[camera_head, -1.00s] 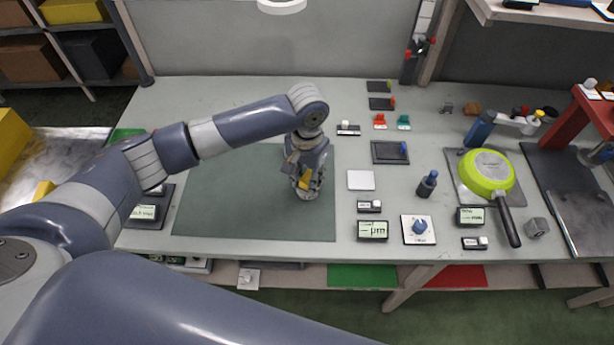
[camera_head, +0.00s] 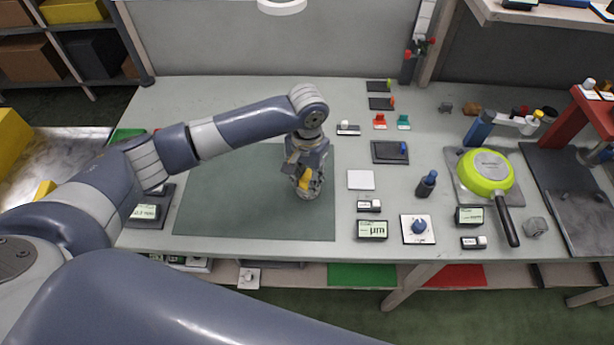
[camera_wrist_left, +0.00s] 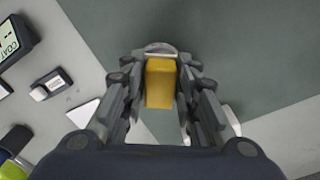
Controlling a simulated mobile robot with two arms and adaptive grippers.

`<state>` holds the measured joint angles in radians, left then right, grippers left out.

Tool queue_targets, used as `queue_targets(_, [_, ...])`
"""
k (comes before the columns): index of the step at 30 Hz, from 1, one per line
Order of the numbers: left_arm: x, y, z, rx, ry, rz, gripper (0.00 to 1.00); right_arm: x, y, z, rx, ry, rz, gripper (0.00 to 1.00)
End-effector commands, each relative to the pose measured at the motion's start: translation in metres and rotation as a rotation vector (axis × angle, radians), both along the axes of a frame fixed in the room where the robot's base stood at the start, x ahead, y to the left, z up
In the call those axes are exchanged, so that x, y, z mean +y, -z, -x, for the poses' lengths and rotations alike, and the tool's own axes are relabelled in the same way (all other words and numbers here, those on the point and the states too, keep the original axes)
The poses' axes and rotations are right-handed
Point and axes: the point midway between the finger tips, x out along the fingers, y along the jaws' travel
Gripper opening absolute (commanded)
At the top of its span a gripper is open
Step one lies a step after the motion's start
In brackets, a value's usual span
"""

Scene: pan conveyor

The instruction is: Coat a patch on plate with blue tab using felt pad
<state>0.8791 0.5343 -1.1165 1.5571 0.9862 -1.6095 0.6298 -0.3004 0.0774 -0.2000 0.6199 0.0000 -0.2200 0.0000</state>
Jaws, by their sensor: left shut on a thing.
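The plate with the blue tab is a dark plate (camera_head: 386,152) on the table, right of the green mat, with its blue tab (camera_head: 403,147) at the right edge. My left gripper (camera_head: 306,190) points down over the right part of the mat, left of the plate. It is shut on a yellow block (camera_wrist_left: 160,83), which looks like the felt pad's holder. A pale rounded edge shows beyond the block in the left wrist view; the felt face itself is hidden. The block also shows in the head view (camera_head: 300,187). My right gripper is not in view.
The green mat (camera_head: 225,205) is bare. A white square (camera_head: 361,180), a display box (camera_head: 372,230), a blue-topped bottle (camera_head: 426,184) and a blue knob on a white base (camera_head: 418,228) stand to its right. A green pan (camera_head: 487,172) lies farther right.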

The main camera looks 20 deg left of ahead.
Motion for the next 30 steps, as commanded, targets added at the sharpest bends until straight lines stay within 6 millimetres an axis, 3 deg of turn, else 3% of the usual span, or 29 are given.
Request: queue_targets(30, [-0.0001, 0.0022, 0.0014, 0.004, 0.0, -0.001, 0.09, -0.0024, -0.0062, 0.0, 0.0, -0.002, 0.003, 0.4])
